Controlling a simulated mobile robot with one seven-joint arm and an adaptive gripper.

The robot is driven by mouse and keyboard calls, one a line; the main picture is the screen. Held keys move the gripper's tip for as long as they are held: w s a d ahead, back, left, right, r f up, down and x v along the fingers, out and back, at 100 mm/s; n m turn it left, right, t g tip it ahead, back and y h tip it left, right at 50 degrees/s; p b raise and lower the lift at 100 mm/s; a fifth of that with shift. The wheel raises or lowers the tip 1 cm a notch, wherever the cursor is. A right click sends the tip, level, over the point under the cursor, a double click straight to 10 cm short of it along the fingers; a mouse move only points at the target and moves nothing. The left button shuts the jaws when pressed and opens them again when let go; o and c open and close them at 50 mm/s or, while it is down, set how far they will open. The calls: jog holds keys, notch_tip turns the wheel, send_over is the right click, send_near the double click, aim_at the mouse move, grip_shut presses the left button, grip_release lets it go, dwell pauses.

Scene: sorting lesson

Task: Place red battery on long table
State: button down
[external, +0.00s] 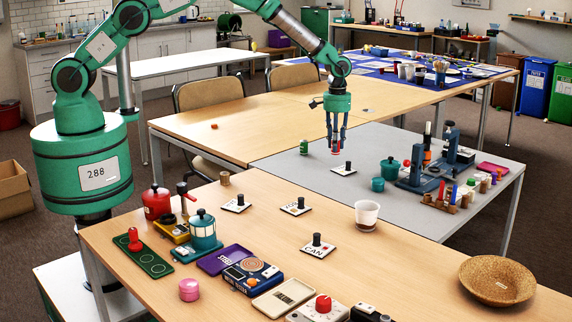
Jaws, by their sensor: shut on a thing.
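My gripper (336,146) points straight down over the left part of the grey tabletop (285,166). Its fingers are shut on the red battery (335,152), a small red piece that shows between the fingertips and is mostly hidden by them. I cannot tell whether its lower end touches the grey top. A green battery (304,147) stands upright just left of my gripper. A light wooden table (215,145) adjoins the grey top behind and to the left. Another long wooden table (420,262) runs across the front.
A knobbed white card (344,169) lies just in front of my gripper. Teal pots (390,168) and dark-blue stands (418,178) are to the right. The front table holds devices, a cup (366,215) and a cork bowl (497,280). The wooden table behind is mostly clear, with a small orange-red piece (214,127).

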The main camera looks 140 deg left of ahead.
jog(key=shift+w+a, duration=0.1)
jog(key=w+a, duration=0.2)
jog(key=a, duration=0.1)
jog(key=w+a+f+b, duration=0.1)
jog(key=w+a, duration=0.1)
jog(key=a, duration=0.1)
jog(key=w+a+b, duration=0.1)
jog(key=w+a, duration=0.1)
jog(key=a, duration=0.2)
jog(key=shift+w+f, duration=0.2)
jog(key=shift+w, duration=0.15)
jog(key=shift+w+a+f+b, duration=0.1)
jog(key=shift+w+a+b, duration=0.15)
jog(key=shift+w+a, duration=0.45)
jog(key=shift+w+a+b, duration=0.25)
jog(key=shift+w+a, duration=0.1)
jog(key=shift+a, duration=0.5)
jog(key=shift+f+b, duration=0.55)
jog(key=shift+f, duration=1.1)
jog(key=shift+f, duration=0.15)
